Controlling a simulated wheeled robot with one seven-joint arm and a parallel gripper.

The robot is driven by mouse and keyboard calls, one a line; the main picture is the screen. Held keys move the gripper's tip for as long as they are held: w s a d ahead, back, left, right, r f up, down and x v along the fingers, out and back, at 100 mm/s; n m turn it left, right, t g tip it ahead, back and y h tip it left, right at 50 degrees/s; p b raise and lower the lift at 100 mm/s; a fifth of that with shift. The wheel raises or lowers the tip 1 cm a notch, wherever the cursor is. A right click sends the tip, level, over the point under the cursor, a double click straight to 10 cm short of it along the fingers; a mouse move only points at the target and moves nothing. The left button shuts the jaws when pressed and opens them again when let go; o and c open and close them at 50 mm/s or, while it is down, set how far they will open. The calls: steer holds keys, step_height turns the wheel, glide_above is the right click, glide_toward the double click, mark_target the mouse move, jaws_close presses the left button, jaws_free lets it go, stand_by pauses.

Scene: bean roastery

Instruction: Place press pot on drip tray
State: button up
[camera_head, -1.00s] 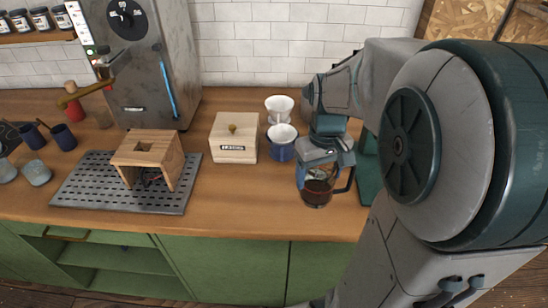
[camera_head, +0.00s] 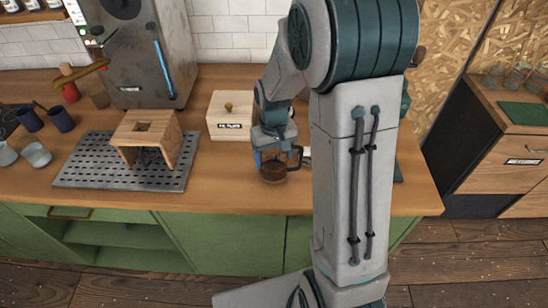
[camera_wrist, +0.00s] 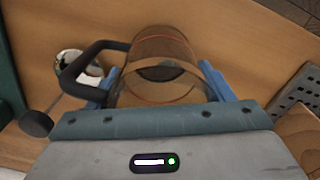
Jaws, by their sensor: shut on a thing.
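The press pot (camera_head: 272,172) is a glass pot with dark liquid and a black handle on its right. My gripper (camera_head: 272,150) is shut on it near the front edge of the counter, right of the wooden box. In the wrist view the glass pot (camera_wrist: 165,65) sits between the two blue fingers (camera_wrist: 160,88), its handle to the left. Whether its base touches the counter is hard to tell. The drip tray (camera_head: 80,177) is a grey perforated plate at the left of the counter. Its corner also shows at the right of the wrist view (camera_wrist: 298,88).
A wooden stand (camera_head: 148,138) with a square hole stands on the tray, leaving bare tray on both sides. A wooden box (camera_head: 229,115) stands between tray and pot. A steel machine (camera_head: 140,50) rises behind the tray. Blue cups (camera_head: 61,118) stand left of it.

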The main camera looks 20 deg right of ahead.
steer(key=shift+f, duration=0.95)
steer(key=shift+f, duration=0.1)
steer(key=shift+f, duration=0.15)
steer(key=o, duration=1.3)
steer(key=shift+r, duration=0.2)
